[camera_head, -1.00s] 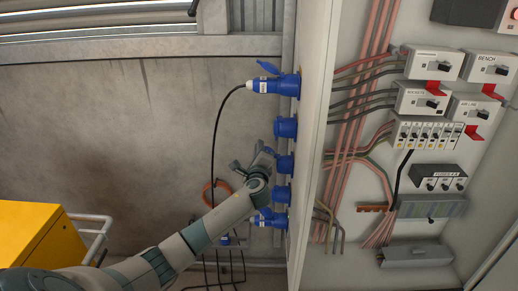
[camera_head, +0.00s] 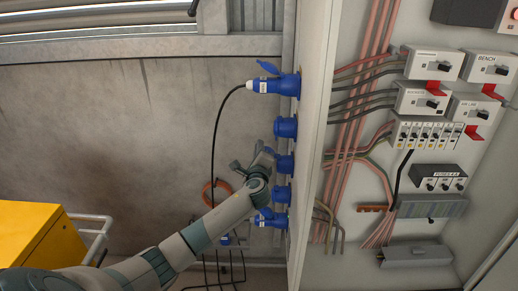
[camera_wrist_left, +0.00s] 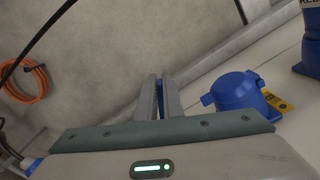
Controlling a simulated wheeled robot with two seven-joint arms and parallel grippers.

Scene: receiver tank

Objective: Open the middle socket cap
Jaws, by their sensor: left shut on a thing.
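Several blue sockets sit in a column on the side of the cabinet. The middle socket (camera_head: 285,164) is beside my left gripper (camera_head: 261,153), its blue cap largely hidden by the fingers. In the left wrist view my left gripper (camera_wrist_left: 160,82) has its fingers close together with a thin blue piece between them, which looks like the cap (camera_wrist_left: 160,97) of the middle socket. How far the cap is open cannot be told. My right gripper is not in view.
A blue plug with a black cable (camera_head: 265,86) is in the top socket. A closed blue socket (camera_head: 285,127) is just above the middle one, another (camera_head: 281,194) just below. An orange coiled hose (camera_head: 209,193) hangs on the wall. A yellow cart (camera_head: 35,240) stands lower left.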

